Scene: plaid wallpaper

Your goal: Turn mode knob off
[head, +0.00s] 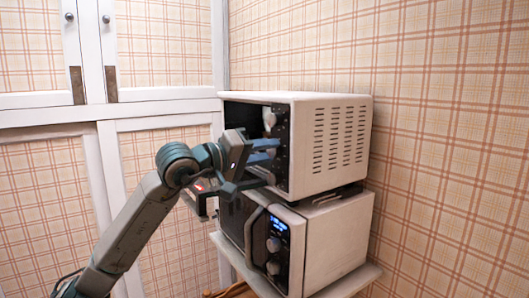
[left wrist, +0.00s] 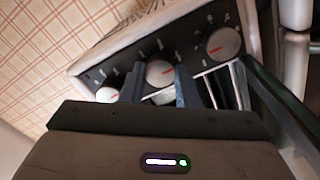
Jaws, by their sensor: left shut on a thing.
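A white toaster oven (head: 330,145) sits on top of a microwave, with its dark control panel (head: 281,172) facing left. In the left wrist view the panel carries three silver knobs in a row, each with a red mark. My left gripper (head: 268,160) is at this panel, its two blue-grey fingers on either side of the middle knob (left wrist: 160,72) and shut on it. The middle knob's red mark points to the right and slightly up in that view. The outer knobs (left wrist: 223,43) and (left wrist: 107,94) are free. In the head view the gripper hides the middle knob. My right gripper is not in view.
The microwave (head: 335,240) below has a lit blue display and a door handle near my gripper. Both appliances stand on a pale stand (head: 359,279). White-framed cabinets (head: 165,45) are behind on the left, and a plaid wall is on the right.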

